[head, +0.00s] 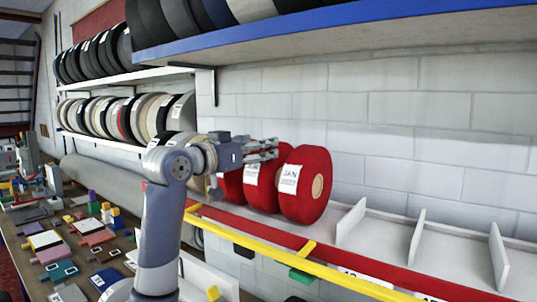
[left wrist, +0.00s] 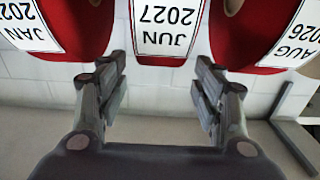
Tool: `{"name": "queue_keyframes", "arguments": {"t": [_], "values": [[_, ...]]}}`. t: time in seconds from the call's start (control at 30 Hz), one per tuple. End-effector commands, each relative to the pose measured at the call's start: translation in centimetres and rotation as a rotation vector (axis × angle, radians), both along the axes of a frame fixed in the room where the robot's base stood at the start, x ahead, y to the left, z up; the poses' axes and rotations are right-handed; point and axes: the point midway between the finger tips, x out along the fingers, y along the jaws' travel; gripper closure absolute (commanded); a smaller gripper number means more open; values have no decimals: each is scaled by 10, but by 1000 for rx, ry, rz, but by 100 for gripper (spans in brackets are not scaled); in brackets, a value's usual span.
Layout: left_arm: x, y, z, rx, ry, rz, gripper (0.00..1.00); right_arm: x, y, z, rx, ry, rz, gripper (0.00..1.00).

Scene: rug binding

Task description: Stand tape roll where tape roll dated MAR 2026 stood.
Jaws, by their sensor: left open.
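Three red tape rolls stand on edge side by side in the head view. The nearest, labelled JAN (head: 305,185), has a tan core; its year is unclear. The middle roll (head: 261,190) and the left roll (head: 231,187) are partly covered by my left gripper (head: 276,149). In the left wrist view labels appear upside down: JUN 2027 roll (left wrist: 165,30) in the middle, JAN roll (left wrist: 75,30) at left, AUG 2026 roll (left wrist: 243,42) at right. My left gripper (left wrist: 160,60) is open, its fingertips either side of the JUN 2027 roll's lower edge. No MAR 2026 label is readable. My right gripper is out of view.
The white shelf (head: 388,236) right of the JAN roll is empty between upright dividers (head: 416,237). A red front edge and a yellow rail (head: 300,262) run along it. A blue-edged shelf (head: 330,22) hangs above. A cluttered table (head: 75,262) lies at lower left.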

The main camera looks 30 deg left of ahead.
Motion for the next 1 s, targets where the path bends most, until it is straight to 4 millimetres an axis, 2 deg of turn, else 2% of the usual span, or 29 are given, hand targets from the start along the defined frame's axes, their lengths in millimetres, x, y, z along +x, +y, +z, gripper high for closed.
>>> {"name": "queue_keyframes", "arguments": {"t": [0.03, 0.1, 0.3, 1.0], "values": [[-11, 3, -3, 2, -4, 3, 39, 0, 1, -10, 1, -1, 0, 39], [-24, 4, -3, 2, -4, 4, 39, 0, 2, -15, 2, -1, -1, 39], [-46, 7, -1, 1, -2, 1, 39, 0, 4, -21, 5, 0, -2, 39], [-49, 6, -3, 2, 5, 1, 39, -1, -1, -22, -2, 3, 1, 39]]}}
